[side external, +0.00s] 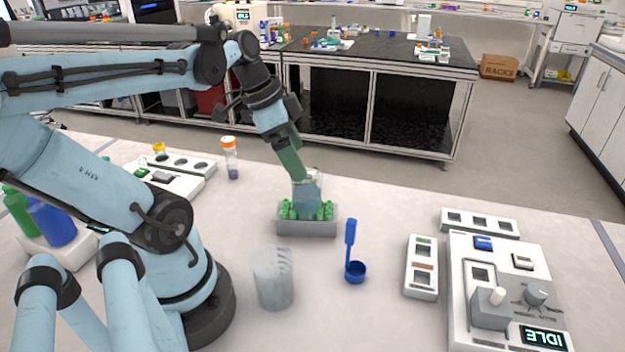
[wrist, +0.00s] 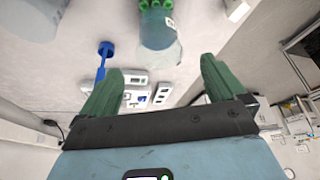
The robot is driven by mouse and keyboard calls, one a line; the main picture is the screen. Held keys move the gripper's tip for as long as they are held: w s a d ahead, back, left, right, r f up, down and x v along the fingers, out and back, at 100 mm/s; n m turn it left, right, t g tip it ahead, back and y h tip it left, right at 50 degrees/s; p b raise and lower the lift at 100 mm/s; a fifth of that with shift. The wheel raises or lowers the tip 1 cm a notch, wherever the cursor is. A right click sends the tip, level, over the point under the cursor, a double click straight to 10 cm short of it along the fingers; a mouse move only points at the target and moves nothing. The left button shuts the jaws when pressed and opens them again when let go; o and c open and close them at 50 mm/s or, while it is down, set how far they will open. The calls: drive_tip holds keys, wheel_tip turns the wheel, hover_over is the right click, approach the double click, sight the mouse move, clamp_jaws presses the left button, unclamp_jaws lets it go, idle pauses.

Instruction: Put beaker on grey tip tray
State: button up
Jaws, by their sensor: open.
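A bluish, see-through beaker (side external: 307,197) stands about upright on the grey tip tray (side external: 307,229), among its green tips. The beaker also shows in the wrist view (wrist: 160,38), just beyond my fingertips, with green tips at its base. My gripper (side external: 302,175) is open, its green fingers pointing down at the beaker's rim. In the wrist view my gripper (wrist: 162,66) has its two fingers wide apart with nothing held between them. In the side view the fingertips overlap the rim, so any contact there is hard to tell.
A second, greyish beaker (side external: 273,278) stands in front of the tray. A blue scoop (side external: 355,268) is to its right. A white slotted block (side external: 422,266) and an instrument reading IDLE (side external: 505,290) stand farther right. An orange-capped vial (side external: 230,158) is behind left.

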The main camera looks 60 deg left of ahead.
sight(309, 182)
drive_tip(key=shift+v, duration=2)
drive_tip(key=shift+x, duration=6.1)
drive_tip(key=shift+s+a+r, duration=0.1)
drive_tip(key=shift+r, duration=0.05)
